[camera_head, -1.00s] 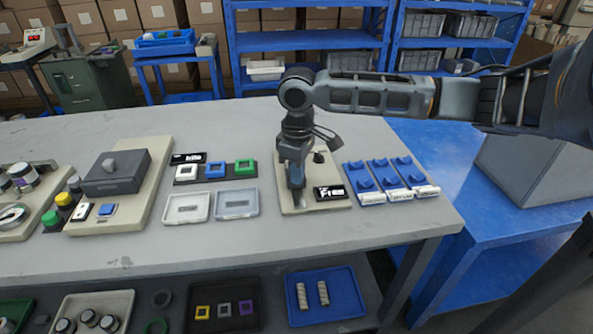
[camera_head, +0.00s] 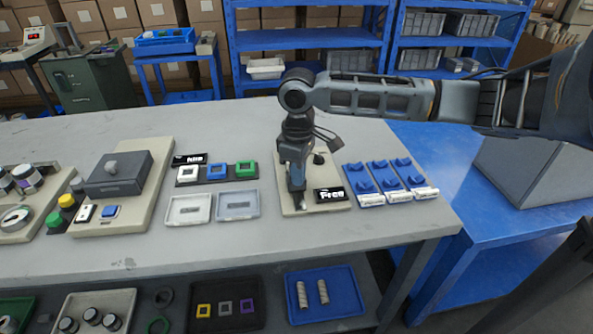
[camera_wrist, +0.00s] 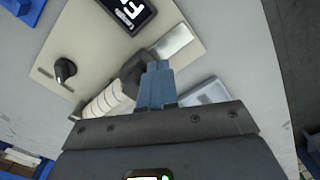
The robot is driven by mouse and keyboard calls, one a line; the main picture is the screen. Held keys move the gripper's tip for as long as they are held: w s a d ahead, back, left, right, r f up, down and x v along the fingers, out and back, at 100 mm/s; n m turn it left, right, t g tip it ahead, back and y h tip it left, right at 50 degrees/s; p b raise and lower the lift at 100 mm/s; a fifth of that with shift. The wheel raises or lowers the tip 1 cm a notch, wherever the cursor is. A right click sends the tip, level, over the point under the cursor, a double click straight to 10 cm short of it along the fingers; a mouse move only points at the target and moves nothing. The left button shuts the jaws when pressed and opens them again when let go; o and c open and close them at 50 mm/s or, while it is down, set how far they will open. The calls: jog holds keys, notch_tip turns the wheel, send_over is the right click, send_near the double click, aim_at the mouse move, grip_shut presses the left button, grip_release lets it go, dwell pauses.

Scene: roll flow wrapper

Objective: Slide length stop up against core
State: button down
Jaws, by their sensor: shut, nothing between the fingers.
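My gripper (camera_head: 297,188) is shut and points down over the beige base plate (camera_head: 338,205) on the table. In the wrist view my blue fingers (camera_wrist: 157,66) are together, with their tips beside a dark block (camera_wrist: 133,70), which looks like the length stop. I cannot tell whether they touch. A pale ribbed roll (camera_wrist: 107,103), likely the core, lies by the dark block on its lower left side; any gap between them is unclear. A bare metal strip (camera_wrist: 173,42) extends on the block's other side. My fingers hide part of this area.
A black display (camera_head: 331,194) reading "Free" and a black knob (camera_head: 318,158) are on the base plate. Blue holders (camera_head: 388,179) stand to the right. Two shallow trays (camera_head: 237,205) and a rack of coloured square frames (camera_head: 216,171) are to the left.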

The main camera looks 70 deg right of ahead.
notch_tip(320, 180, up, 7)
jog(key=p, duration=0.6)
dwell(0.5)
jog(key=shift+f, duration=0.1)
dwell(0.3)
